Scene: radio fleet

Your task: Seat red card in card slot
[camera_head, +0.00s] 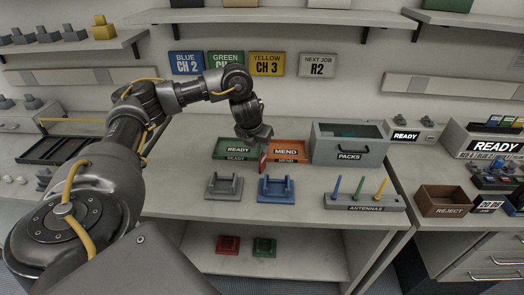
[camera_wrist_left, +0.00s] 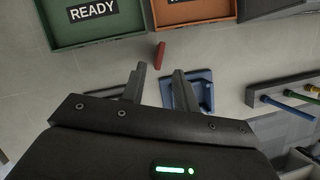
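The red card (camera_head: 263,160) is a thin upright red strip between the green READY tray and the orange MEND tray. It also shows in the left wrist view (camera_wrist_left: 160,55), just beyond the gap between my fingertips. My left gripper (camera_head: 260,140) is above the worktop, right over the card in the head view. Its two fingers (camera_wrist_left: 159,72) are apart, with nothing visibly clamped between them. I cannot tell whether the card touches a finger or the worktop. I cannot pick out the card slot for sure. My right gripper is in neither view.
A grey cradle (camera_head: 223,187) and a blue cradle (camera_head: 276,189) stand in front of the green tray (camera_head: 220,156) and orange tray (camera_head: 303,158). The PACKS bin (camera_head: 349,156) and antenna rack (camera_head: 362,204) stand to the right. Worktop (camera_head: 180,190) left of the cradles is clear.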

